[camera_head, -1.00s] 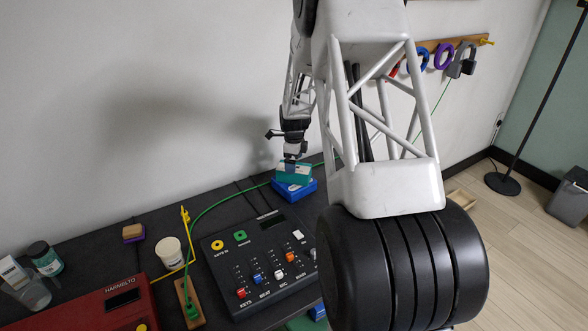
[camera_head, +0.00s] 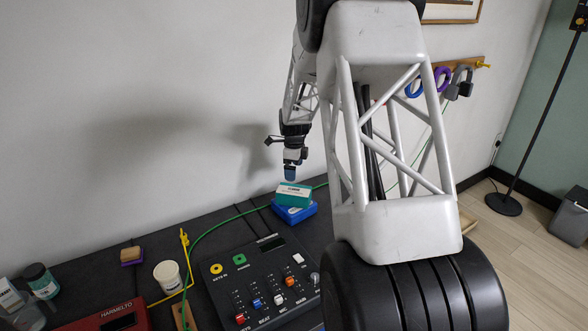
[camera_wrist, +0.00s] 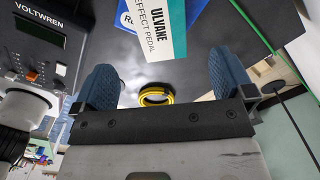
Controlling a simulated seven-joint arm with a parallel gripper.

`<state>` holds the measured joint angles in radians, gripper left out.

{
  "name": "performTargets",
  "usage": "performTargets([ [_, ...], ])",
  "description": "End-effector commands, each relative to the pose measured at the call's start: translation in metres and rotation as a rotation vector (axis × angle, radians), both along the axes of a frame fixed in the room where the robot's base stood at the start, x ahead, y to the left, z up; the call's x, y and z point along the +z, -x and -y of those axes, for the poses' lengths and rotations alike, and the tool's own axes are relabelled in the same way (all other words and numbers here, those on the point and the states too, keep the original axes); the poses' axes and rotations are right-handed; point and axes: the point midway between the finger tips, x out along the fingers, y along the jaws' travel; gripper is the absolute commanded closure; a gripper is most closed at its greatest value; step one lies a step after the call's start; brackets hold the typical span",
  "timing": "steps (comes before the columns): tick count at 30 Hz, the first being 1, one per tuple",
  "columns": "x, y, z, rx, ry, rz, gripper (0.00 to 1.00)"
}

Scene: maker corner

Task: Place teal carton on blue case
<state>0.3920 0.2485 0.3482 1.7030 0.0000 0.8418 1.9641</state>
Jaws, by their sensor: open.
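The teal carton (camera_head: 293,197), with a white label band, sits on top of the blue case (camera_head: 297,215) at the back of the dark table. It lies slightly askew to the case. My gripper (camera_head: 290,176) is open and empty just above the carton, apart from it. In the wrist view the carton (camera_wrist: 165,28) shows lettering, with the blue case (camera_wrist: 125,20) partly hidden behind it. Both lie ahead of the gap between my blue fingertips (camera_wrist: 165,78).
A black mixer panel (camera_head: 262,278) with coloured knobs stands in front of the case. A green cable (camera_head: 213,222) runs along the table behind it. A white tub (camera_head: 167,276) and a red box (camera_head: 115,320) are at left. A yellow ring (camera_wrist: 155,95) shows in the wrist view.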

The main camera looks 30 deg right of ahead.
Motion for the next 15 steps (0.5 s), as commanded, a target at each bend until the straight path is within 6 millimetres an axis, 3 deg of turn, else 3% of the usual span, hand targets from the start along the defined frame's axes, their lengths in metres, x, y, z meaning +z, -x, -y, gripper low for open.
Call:
performTargets([
  [8, 0.001, 0.001, -0.001, 0.004, 0.001, 0.001, 0.0],
  [15, 0.02, 0.011, -0.017, 0.087, 0.005, 0.009, 0.0],
])
